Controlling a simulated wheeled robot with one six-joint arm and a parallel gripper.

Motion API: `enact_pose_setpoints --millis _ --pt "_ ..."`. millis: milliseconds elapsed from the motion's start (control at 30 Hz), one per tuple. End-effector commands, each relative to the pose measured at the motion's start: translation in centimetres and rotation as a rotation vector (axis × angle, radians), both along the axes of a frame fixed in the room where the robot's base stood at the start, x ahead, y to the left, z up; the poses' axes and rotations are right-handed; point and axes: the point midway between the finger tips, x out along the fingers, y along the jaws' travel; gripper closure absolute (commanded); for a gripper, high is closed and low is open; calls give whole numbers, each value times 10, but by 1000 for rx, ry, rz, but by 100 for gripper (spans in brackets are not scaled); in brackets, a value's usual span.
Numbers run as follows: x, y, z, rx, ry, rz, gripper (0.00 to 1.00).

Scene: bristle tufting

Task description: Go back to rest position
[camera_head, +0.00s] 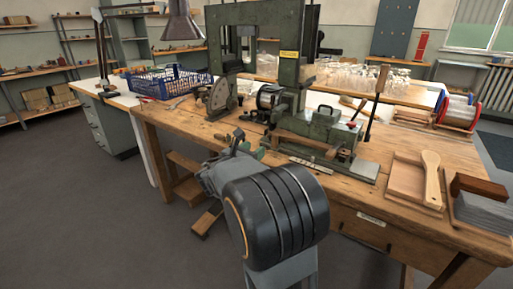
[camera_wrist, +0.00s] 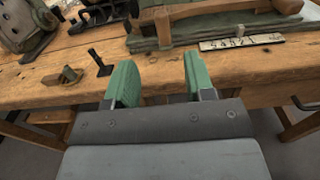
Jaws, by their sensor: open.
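My gripper (camera_wrist: 160,82) has two green fingers that stand apart with nothing between them in the wrist view. Behind the gap are the front edge and top of the wooden workbench (camera_wrist: 265,72). In the head view my gripper (camera_head: 247,143) is small and partly hidden behind my own arm, in front of the bench's front edge. The green tufting machine (camera_head: 308,129) stands on the bench just beyond it. I cannot tell the exact distance from the gripper to the bench.
A wooden paddle brush (camera_head: 432,180) lies on a tray at the bench's right, beside a brown block (camera_head: 478,189). A blue crate (camera_head: 170,82) is at the back left. In the wrist view a metal ruler (camera_wrist: 241,41) lies by the machine base. The floor (camera_head: 95,215) at left is clear.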

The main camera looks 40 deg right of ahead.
Motion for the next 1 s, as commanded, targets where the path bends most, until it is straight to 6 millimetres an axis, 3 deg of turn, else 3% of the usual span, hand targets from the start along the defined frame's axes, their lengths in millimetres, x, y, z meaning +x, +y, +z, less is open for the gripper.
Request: enact_pose_setpoints --millis 500,667,867,1000 --pt "0 0 0 0 0 0 51" --pt "-10 5 15 71 -60 -23 51" --pt "-56 40 56 436 -364 -164 51" --pt "-92 89 80 788 -653 -345 51"
